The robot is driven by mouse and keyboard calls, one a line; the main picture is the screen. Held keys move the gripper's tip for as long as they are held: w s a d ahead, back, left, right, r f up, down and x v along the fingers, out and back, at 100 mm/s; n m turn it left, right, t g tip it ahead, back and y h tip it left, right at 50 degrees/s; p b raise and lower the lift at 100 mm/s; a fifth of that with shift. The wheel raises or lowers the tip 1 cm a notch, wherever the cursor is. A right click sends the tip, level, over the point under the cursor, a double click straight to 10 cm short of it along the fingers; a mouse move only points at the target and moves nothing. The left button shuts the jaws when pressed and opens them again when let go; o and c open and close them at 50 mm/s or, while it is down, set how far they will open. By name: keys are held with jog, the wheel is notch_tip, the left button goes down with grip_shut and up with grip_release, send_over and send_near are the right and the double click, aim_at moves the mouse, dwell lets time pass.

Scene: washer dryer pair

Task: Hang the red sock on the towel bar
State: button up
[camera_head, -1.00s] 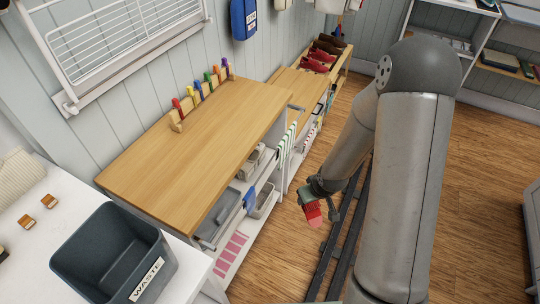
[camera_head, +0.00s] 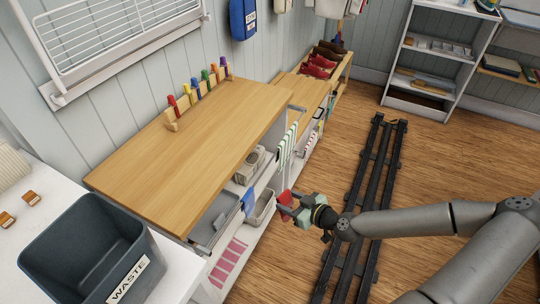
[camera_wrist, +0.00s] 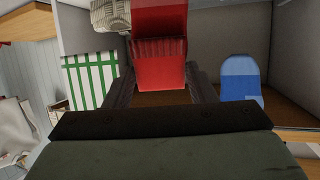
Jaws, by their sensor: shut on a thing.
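The red sock (camera_head: 285,204) is in my gripper (camera_head: 296,207), held in front of the wooden-topped counter's open shelves. In the wrist view the sock (camera_wrist: 158,62) is between the two dark fingers and runs up out of the frame. The towel bar (camera_head: 297,107) shows by its end bracket at the counter's far front corner; most of its length is hard to make out. I cannot see the sock touching the bar.
The wooden counter (camera_head: 170,150) carries a rack of coloured pegs (camera_head: 200,95). A dark waste bin (camera_head: 85,255) stands on the white surface at lower left. Shelves under the counter hold grey trays (camera_head: 215,222). Open wooden floor (camera_head: 440,165) lies to the right.

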jog(key=w+d+r+m+t+h+b, duration=0.1)
jog(key=w+d+r+m+t+b, duration=0.15)
jog(key=d+r, duration=0.2)
jog(key=w+d+r+m+t+b, duration=0.1)
jog(key=w+d+r+t, duration=0.1)
jog(key=d+r+t, duration=0.3)
jog(key=w+a+r+n+g+y, duration=0.3)
jog(key=a+r+n+g+y, duration=0.15)
jog(key=a+r, duration=0.6)
jog(key=s+a+n+g+y, duration=0.2)
jog(key=s+a+g, duration=0.2)
jog(key=a, duration=0.1)
jog(key=shift+s+a+f, duration=0.15)
jog(key=shift+s+f, duration=0.05)
jog(key=shift+f, duration=0.1)
jog(key=shift+f+b, duration=2.3)
jog(key=shift+f, duration=0.05)
